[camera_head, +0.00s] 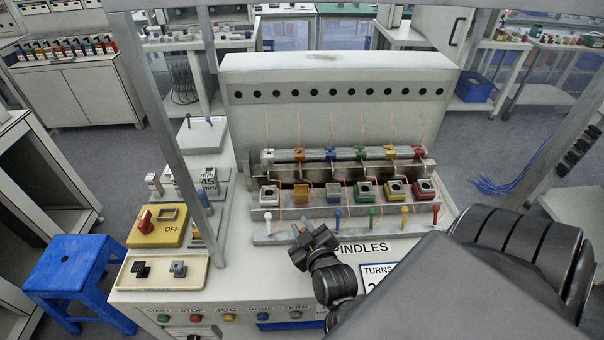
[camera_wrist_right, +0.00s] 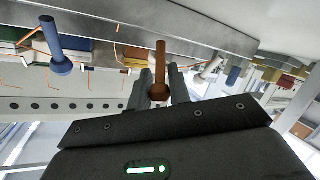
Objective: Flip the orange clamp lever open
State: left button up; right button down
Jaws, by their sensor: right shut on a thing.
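The orange clamp lever (camera_wrist_right: 160,62) shows in the right wrist view as a brown-orange stem with a round end. It lies between the two fingers of my right gripper (camera_wrist_right: 160,74), which is shut on it. In the head view my right gripper (camera_head: 314,238) is at the front rail, between the white and blue levers, and hides most or all of the orange lever there. The orange block (camera_head: 301,193) sits behind the gripper in the row of coloured blocks. My left gripper is not in view.
Close neighbours are the white lever (camera_head: 268,222) on the left and the blue lever (camera_head: 338,219) on the right. Green (camera_head: 371,217), yellow (camera_head: 404,215) and red (camera_head: 436,212) levers continue rightward. Thin orange wires hang behind. A beige tray (camera_head: 194,284) lies front left.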

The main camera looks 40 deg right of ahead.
jog(key=shift+f, duration=0.1)
dwell(0.4)
jog(key=c, duration=1.3)
grip_release()
